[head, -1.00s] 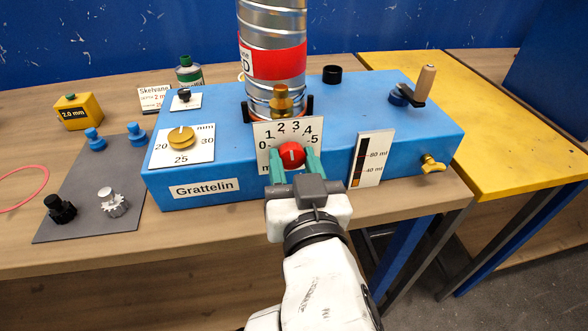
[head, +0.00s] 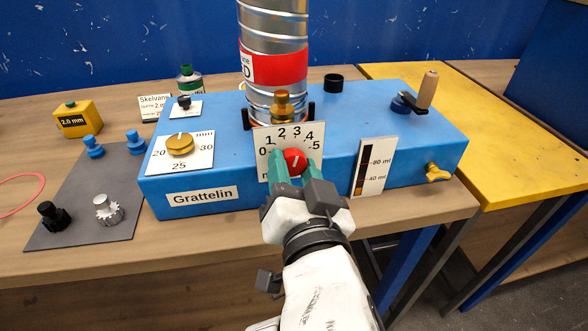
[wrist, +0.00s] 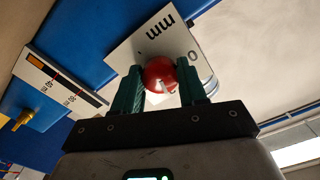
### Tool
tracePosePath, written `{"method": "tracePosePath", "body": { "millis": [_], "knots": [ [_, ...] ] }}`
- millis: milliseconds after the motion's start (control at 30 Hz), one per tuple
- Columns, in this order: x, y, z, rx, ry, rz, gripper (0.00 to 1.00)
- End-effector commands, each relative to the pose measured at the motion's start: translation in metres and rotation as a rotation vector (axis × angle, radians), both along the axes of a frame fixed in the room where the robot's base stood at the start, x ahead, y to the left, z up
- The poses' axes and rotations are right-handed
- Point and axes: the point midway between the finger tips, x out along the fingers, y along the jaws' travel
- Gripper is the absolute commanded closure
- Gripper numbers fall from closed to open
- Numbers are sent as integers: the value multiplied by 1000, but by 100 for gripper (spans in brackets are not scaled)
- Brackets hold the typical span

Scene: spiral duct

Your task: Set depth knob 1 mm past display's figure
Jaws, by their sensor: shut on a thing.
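The red depth knob (head: 294,157) sits before a white dial plate (head: 264,140) marked 0 to 5 mm. My gripper (head: 293,168) is shut on the knob, turned clockwise, with its fingers on either side. The wrist view also shows the red knob (wrist: 160,73) between the green fingers, with a white pointer line on it. In the head view this line seems to point up, around the 3 to 4 side; its exact reading is hard to tell. A yellow block (head: 78,121) at the left has a dark display reading 2.0 mm.
The blue Grattelin machine (head: 260,195) carries a yellow knob (head: 180,144) on a 20-25-30 mm dial, a silver duct (head: 273,30) and a crank (head: 426,92). A gauge (head: 372,167) is right of the knob. A grey mat (head: 80,215) holds small parts.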

Motion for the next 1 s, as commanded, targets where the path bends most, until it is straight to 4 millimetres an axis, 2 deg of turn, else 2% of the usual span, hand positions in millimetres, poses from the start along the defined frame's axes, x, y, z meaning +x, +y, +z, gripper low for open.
{"method": "tracePosePath", "body": {
  "millis": [167, 200, 433, 767, 867, 1000],
  "knots": [
    [0, 0, -5, -5, 10, 0, 89],
    [0, 0, -5, -5, 10, 0, 54],
    [0, 0, -2, -3, 5, 0, 33],
    [-5, -1, -1, -2, 2, 1, 33],
    [-17, -4, -2, -2, 2, 2, 33],
    [-43, -11, -2, -2, 4, 3, 33]
  ]
}}
